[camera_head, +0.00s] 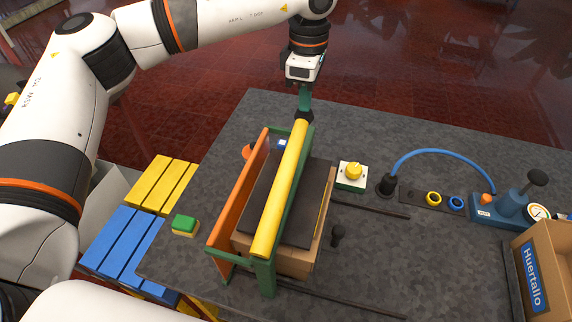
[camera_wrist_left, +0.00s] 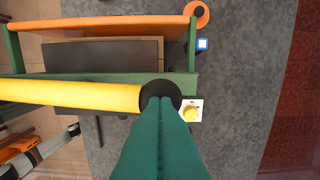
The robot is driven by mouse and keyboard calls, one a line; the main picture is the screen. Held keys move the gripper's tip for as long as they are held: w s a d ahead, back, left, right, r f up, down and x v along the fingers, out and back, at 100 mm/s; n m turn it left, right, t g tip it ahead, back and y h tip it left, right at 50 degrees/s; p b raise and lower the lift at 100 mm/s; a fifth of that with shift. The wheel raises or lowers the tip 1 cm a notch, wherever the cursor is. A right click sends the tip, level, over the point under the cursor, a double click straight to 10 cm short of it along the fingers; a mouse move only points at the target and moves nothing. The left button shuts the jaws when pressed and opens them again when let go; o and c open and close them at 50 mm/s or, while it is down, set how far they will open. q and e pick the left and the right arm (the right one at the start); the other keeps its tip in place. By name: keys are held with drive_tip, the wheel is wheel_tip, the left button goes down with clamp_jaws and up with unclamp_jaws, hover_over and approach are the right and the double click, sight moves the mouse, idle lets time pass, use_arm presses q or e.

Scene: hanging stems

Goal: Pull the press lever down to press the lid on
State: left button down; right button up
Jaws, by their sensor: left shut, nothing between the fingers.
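The press has a green frame (camera_head: 265,275) with an orange side board (camera_head: 238,195). Its long yellow lever bar (camera_head: 280,190) runs along the top and ends in a black cap at the far end. The bar also shows in the left wrist view (camera_wrist_left: 70,94). A dark flat lid (camera_head: 265,205) lies under the bar on a cardboard-coloured box (camera_head: 300,262). My left gripper (camera_head: 304,108) is shut and empty, with its green fingers at the black cap; whether they touch it I cannot tell. The right gripper is not in view.
A white-green box with a yellow button (camera_head: 352,174) stands right of the press. A blue hose (camera_head: 440,153) leads to a blue device (camera_head: 505,208). A carton (camera_head: 550,270) stands at far right. Yellow and blue slats (camera_head: 120,240) and a green-yellow block (camera_head: 185,225) lie left.

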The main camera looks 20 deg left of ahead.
sight(304, 121)
use_arm(q)
drive_tip(key=shift+f+b, duration=0.7)
drive_tip(key=shift+f, duration=0.35)
drive_tip(key=shift+f+b, duration=0.85)
drive_tip(key=shift+f, duration=0.2)
idle(0.6)
drive_tip(key=shift+f+b, duration=0.35)
drive_tip(key=shift+b, duration=0.35)
idle(1.8)
drive_tip(key=shift+s+f+b, duration=0.1)
drive_tip(key=shift+f+b, duration=0.2)
drive_tip(key=shift+f, duration=0.15)
idle(1.5)
drive_tip(key=shift+r+p, duration=2.35)
drive_tip(key=shift+r, duration=1.8)
